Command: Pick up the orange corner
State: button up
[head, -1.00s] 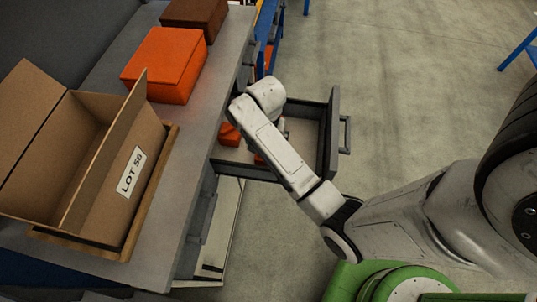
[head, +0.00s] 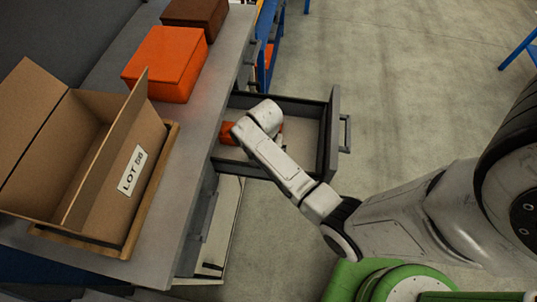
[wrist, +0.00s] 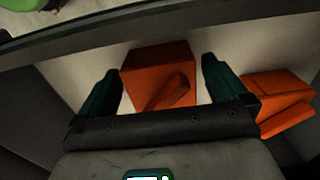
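In the wrist view, an orange corner (wrist: 158,72) lies on the pale drawer floor between the two dark green fingers of my gripper (wrist: 162,90). The fingers are apart, one on each side of it, and I cannot tell whether they touch it. A second orange piece (wrist: 282,100) lies just right of the right finger. In the head view, an orange piece (head: 229,132) shows in the open drawer (head: 300,112), left of my wrist. My arm covers the gripper and the other piece there.
The drawer's walls surround the gripper closely; its front panel (head: 333,135) stands to the right. On the bench (head: 205,120) are an open cardboard box (head: 105,190) marked LOT 58, an orange box (head: 165,63) and a brown box (head: 196,14). The floor right of the drawer is clear.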

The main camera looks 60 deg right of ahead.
jog(key=c, duration=0.9)
jog(key=shift+r, duration=0.1)
jog(key=shift+c, duration=0.2)
